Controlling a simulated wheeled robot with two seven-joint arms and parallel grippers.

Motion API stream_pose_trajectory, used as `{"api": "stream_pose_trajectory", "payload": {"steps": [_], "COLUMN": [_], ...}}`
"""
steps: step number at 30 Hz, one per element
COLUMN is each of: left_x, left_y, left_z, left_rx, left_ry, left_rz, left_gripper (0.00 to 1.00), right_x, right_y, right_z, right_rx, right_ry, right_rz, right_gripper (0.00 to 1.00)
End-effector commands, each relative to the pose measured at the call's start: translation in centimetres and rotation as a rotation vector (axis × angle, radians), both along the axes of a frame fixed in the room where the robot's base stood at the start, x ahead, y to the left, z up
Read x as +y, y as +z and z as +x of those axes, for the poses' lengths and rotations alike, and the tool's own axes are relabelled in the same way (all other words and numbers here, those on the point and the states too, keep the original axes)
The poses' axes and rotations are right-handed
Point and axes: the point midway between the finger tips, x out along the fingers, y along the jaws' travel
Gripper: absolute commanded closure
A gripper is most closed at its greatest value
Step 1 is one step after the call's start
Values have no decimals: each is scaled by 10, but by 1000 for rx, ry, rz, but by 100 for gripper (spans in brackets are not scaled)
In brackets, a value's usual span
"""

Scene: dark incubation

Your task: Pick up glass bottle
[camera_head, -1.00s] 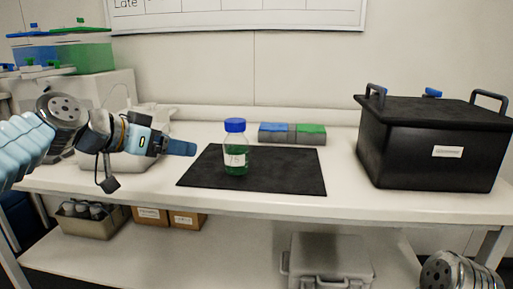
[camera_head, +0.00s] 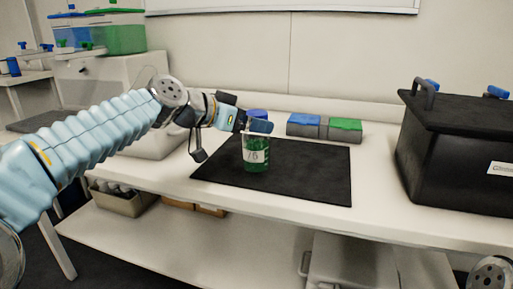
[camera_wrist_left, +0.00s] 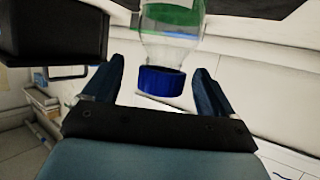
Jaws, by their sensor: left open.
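The glass bottle (camera_head: 256,155) has a blue cap, a white label and green liquid. It stands upright on the black mat (camera_head: 310,178). My left gripper (camera_head: 259,124) is at the height of the bottle's cap and partly hides the neck in the head view. In the left wrist view the bottle (camera_wrist_left: 172,48) appears upside down, with its blue cap (camera_wrist_left: 160,82) between the two dark blue fingers of my left gripper (camera_wrist_left: 158,88). The fingers are open, with gaps to the cap on both sides.
A blue and a green block (camera_head: 345,130) sit behind the mat. A black lidded box (camera_head: 455,150) with handles stands at the right of the white table (camera_head: 385,215). A white machine (camera_head: 105,85) with blue and green containers is at the left.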

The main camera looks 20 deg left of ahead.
Motion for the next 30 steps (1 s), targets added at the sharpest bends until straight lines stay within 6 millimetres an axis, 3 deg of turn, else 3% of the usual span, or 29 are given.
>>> {"api": "stream_pose_trajectory", "payload": {"steps": [7,16,30], "left_x": [-17,-20,-20], "left_y": [-12,-15,-15], "left_z": [31,35,35], "left_rx": [2,0,1], "left_ry": [-1,0,0], "left_rz": [1,0,0], "left_gripper": [14,15,87], "right_x": [0,0,0], "right_y": [12,12,12], "right_z": [0,0,0], "right_rx": [0,0,0], "right_ry": [2,2,2], "right_rz": [1,1,1], "right_gripper": [23,23,23]}}
